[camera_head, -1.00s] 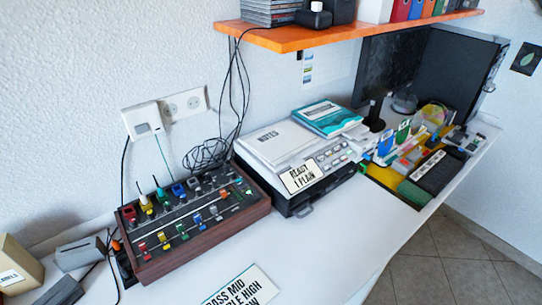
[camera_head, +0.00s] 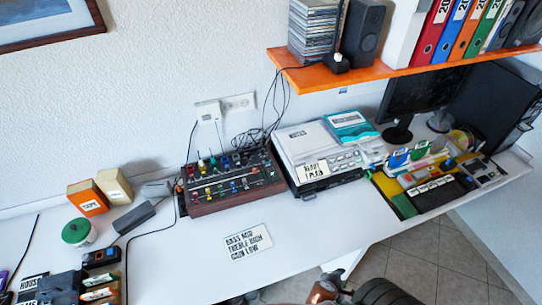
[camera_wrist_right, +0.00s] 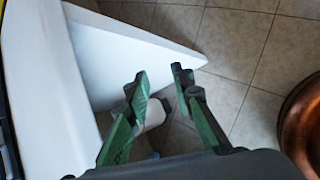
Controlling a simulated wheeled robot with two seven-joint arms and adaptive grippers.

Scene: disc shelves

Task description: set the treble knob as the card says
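The mixer (camera_head: 231,181), a dark panel in a brown wooden case, stands on the white desk with rows of small coloured knobs and sliders. The lettering is too small to tell which is the treble knob or where it points. The white card (camera_head: 248,242) lies flat in front of the mixer and reads BASS MID, TREBLE HIGH, GAIN LOW. My right gripper (camera_wrist_right: 162,80) is open and empty in the right wrist view, its green fingers apart above the desk edge and floor. It is well away from the mixer. My left gripper is not in view.
A grey device (camera_head: 320,157) with a READY PLAIN card stands right of the mixer. Cables and a dark grey block (camera_head: 134,217) lie to its left. An orange shelf (camera_head: 300,80) overhangs the desk at the back right. Desk in front of the mixer is clear around the card.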

